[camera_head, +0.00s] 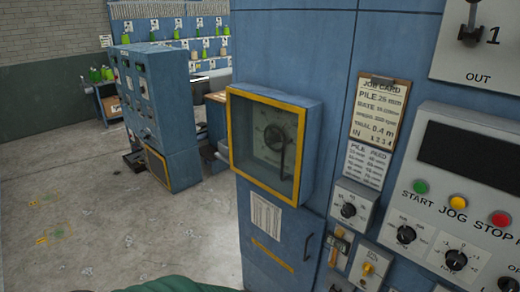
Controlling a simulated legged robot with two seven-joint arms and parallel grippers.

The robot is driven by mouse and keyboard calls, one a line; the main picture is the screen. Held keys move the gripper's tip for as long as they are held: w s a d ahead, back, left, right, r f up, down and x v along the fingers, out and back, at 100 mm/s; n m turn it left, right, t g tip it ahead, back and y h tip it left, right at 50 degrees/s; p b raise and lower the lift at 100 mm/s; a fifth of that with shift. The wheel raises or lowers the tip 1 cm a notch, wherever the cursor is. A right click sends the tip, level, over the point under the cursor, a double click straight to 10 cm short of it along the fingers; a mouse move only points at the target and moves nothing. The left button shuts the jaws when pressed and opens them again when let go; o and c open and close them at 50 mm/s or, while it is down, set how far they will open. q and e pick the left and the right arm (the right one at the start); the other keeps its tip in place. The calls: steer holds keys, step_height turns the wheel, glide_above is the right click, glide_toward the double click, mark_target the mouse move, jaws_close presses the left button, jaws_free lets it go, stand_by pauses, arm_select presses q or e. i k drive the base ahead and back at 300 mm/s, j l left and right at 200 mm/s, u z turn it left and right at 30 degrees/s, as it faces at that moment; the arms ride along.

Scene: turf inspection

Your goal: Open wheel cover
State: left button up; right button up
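The wheel cover (232,130) is a yellow-framed clear pane on the front of a blue box, which is fixed to the blue machine cabinet in the middle of the view. It looks shut. Behind the pane shows a pale plate with a dark round wheel or dial (274,138). A dark upright bar (284,155) shows near the pane's right side; I cannot tell whether it is on the pane or behind it. Neither of my grippers is in view.
Right of the box are a job card (379,112), several knobs and a control panel (470,190) with green, yellow and red buttons. A cabinet door handle (307,247) is below the box. Another blue machine (165,110) stands back left. The concrete floor (75,195) at left is mostly clear.

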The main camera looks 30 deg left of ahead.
mark_target(297, 109)
steer(key=j+u, duration=0.15)
steer(key=u, duration=0.65)
